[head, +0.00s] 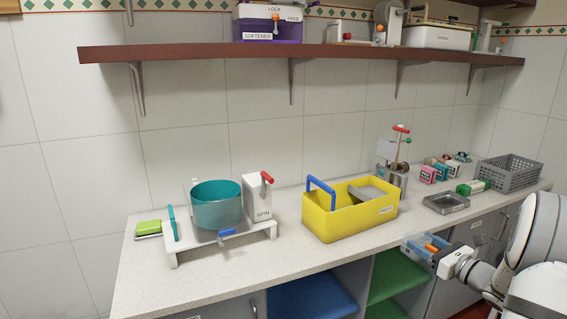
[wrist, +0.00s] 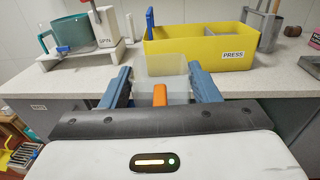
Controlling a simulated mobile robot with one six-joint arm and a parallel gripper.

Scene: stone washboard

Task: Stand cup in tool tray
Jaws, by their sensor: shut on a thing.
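A clear, pale cup (wrist: 168,68) is between the blue fingers of my gripper (wrist: 158,88) in the wrist view, with an orange part in front of it. In the head view my gripper (head: 420,247) is at the counter's front edge at the right, shut on the cup, which is mostly hidden there. A yellow tray (head: 345,226) with a blue handle stands on the counter, left of and beyond my gripper. The wrist view shows it (wrist: 200,56) with a PRESS label. A shallow grey tray (head: 447,205) lies farther right; its label is too small to read.
A teal tub (head: 216,208) and a white SPIN unit (head: 258,198) stand on a white stand at the left. A grey basket (head: 509,174) is at the far right. Small boxes stand near it. A brown shelf (head: 300,51) runs above. The counter front between tub and yellow tray is clear.

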